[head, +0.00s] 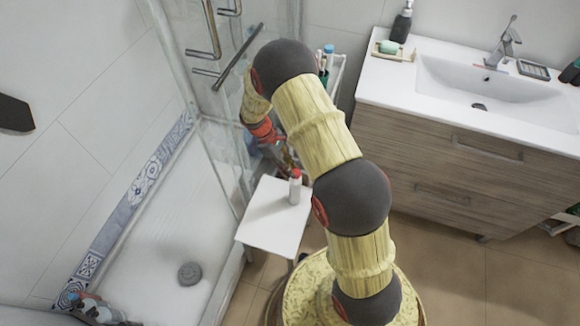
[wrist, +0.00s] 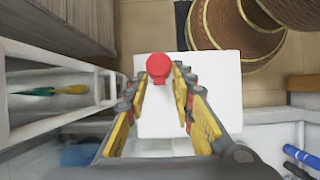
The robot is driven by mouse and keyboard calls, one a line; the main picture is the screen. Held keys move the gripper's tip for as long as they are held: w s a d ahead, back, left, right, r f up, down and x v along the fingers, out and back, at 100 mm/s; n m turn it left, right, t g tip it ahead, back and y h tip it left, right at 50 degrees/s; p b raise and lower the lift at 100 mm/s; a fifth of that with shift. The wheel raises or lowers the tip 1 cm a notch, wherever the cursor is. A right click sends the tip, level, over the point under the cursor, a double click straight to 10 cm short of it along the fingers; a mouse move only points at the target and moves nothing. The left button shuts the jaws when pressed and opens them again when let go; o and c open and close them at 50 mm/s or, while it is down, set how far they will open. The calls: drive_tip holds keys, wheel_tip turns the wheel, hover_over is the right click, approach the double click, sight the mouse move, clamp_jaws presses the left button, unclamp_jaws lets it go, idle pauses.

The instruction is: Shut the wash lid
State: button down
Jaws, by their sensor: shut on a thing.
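The wash is a small white bottle (head: 295,190) with a red top, standing upright on a white stool (head: 268,228). In the wrist view its round red lid (wrist: 158,66) shows from above, with a smaller red part just below it in the picture. I cannot tell how far the lid is open. My gripper (wrist: 158,75) has its yellow and dark fingers on both sides of the red top and is shut on the wash; the exact contact is hard to see. In the head view my gripper (head: 287,162) is at the bottle's top, partly hidden by my arm.
A glass shower screen with metal handles (head: 205,54) stands left of the stool, beside the shower tray (head: 165,245). A white cart (head: 338,70) with bottles is behind my arm. A washbasin cabinet (head: 450,165) is at right.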

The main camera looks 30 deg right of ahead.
drive_tip(key=shift+f+g, duration=0.15)
drive_tip(key=shift+g, duration=0.15)
drive_tip(key=c, duration=1.8)
unclamp_jaws()
drive_tip(key=shift+w, duration=0.1)
wheel_tip(320, 180, up, 10)
drive_tip(key=shift+c, duration=0.4)
